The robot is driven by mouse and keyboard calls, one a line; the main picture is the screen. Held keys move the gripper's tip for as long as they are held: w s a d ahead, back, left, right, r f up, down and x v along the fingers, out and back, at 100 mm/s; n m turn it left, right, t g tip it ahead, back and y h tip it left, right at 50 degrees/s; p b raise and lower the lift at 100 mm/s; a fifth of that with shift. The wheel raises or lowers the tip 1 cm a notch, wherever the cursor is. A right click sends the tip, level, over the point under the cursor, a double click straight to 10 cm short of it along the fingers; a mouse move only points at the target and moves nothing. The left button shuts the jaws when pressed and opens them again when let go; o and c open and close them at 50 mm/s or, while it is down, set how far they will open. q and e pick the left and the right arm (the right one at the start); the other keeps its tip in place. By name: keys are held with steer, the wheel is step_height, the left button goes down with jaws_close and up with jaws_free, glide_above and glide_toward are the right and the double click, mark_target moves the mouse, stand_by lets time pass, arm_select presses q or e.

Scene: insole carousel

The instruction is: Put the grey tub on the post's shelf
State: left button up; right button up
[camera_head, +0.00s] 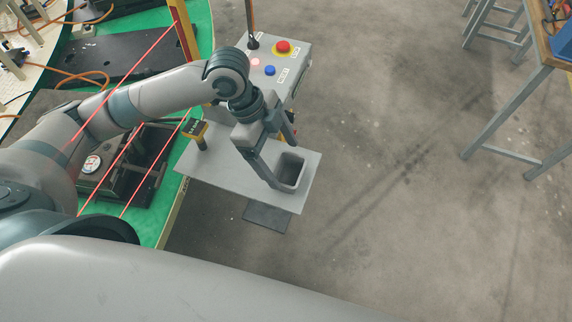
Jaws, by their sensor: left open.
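The grey tub (291,172), a small open-topped box, stands upright on the right part of the flat grey shelf (215,168) and looks empty. My left gripper (283,166) reaches down over the shelf from the upper left. Its fingers are apart, one at the tub's left side and one at its far side. I cannot tell whether they touch the tub. The near finger hides part of the tub's left side. My right gripper is not in view.
A control box (285,57) with a red button and blue button stands behind the shelf. Red beams cross the green table (172,190) at left. Floor (400,210) is clear at right, before a workbench (545,50).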

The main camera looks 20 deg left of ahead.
arm_select(q)
steer(key=b+v, duration=0.1)
steer(key=v, duration=0.6)
